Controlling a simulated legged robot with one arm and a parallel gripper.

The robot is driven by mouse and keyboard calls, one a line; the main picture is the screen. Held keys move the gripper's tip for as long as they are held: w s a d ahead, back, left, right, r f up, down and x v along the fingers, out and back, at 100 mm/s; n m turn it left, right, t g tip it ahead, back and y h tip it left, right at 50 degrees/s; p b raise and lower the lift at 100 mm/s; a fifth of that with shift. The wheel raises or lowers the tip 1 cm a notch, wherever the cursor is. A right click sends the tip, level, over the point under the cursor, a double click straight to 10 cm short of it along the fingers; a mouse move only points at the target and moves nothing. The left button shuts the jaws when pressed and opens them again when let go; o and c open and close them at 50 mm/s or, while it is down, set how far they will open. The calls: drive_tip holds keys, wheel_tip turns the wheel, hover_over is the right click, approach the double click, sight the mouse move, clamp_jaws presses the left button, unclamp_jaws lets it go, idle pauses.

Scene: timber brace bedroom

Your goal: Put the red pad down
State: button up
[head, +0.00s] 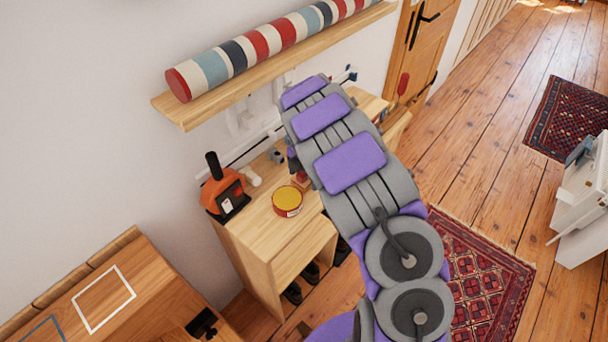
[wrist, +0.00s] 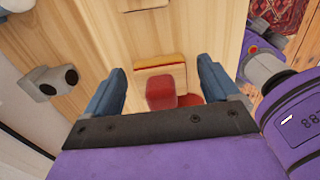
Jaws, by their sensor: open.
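The red pad (wrist: 166,92) lies between the two blue fingers of my gripper (wrist: 164,84) in the wrist view, over a light wooden top. The fingers stand apart on either side of it, with clear gaps. Whether the pad rests fully on the wood cannot be told. A flat red patch shows just behind and to the right of it, partly hidden. In the head view my arm covers the gripper; a small red piece (head: 300,178) shows beside the arm on the wooden cabinet (head: 253,227).
A round yellow-topped tin (head: 287,200) and an orange, black-handled object (head: 223,192) stand on the cabinet. A wall shelf (head: 185,109) with a striped roll (head: 240,54) hangs above. A wooden desk (head: 130,262) is at lower left. A grey-white fitting (wrist: 50,82) is left of the gripper.

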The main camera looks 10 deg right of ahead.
drive_tip(key=shift+f, duration=0.2)
wheel_tip(320, 180, up, 17)
drive_tip(key=p, duration=0.4)
drive_tip(key=s+d+r+m, duration=0.2)
drive_tip(key=s+r+m, duration=0.45)
drive_tip(key=s, duration=0.25)
drive_tip(key=s+a+r+m+g, duration=0.1)
drive_tip(key=s+a+r+m, duration=0.1)
drive_tip(key=s+m, duration=1.6)
drive_tip(key=s, duration=1.5)
drive_tip(key=shift+m+g, duration=0.35)
drive_tip(key=shift+g, duration=0.05)
drive_tip(key=shift+r, duration=0.1)
drive_tip(key=shift+c, duration=0.4)
